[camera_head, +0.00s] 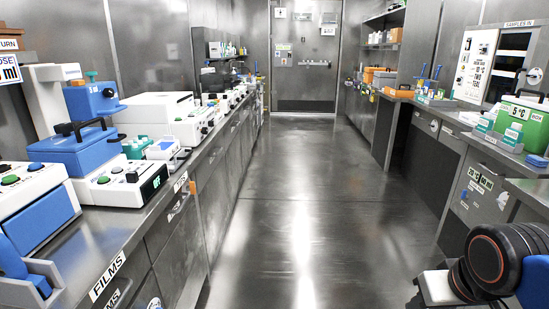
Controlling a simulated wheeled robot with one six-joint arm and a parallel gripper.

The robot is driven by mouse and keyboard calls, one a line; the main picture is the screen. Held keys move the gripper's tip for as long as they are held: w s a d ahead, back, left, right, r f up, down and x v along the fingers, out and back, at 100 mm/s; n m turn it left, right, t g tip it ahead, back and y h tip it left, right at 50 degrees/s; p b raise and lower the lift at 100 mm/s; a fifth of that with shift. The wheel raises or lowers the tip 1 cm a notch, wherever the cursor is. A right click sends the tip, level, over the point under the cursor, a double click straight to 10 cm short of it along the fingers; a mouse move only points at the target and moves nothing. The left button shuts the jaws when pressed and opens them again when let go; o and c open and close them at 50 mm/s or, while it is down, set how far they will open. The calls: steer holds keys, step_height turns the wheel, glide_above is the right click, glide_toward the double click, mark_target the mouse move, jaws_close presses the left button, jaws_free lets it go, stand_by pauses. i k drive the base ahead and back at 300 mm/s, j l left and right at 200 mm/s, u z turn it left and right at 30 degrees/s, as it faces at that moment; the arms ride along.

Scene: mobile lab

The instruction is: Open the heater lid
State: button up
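A blue box-shaped unit (75,150) stands on the left bench, with a black handle (80,127) on its top. It looks like the heater with its lid down, but I cannot be sure. A white control base (122,186) with knobs and a green display that seems to read OFF is at its front. Parts of my arm, black with orange rings and blue, show at the bottom right, far from the left bench. My gripper's fingertips are not in view.
White machines (158,110) and another control box (32,200) crowd the left bench (125,232). A green box (522,118) and an orange box (398,91) stand on the right benches. The metal floor (310,200) between is clear up to the far door (305,62).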

mark_target(205, 78)
steer(key=i, duration=1.65)
steer(key=i+u, duration=0.15)
steer(key=i, duration=0.4)
steer(key=i+l+u, duration=0.2)
steer(key=i, duration=0.35)
steer(key=i+l+u, duration=0.15)
steer(key=i, duration=0.4)
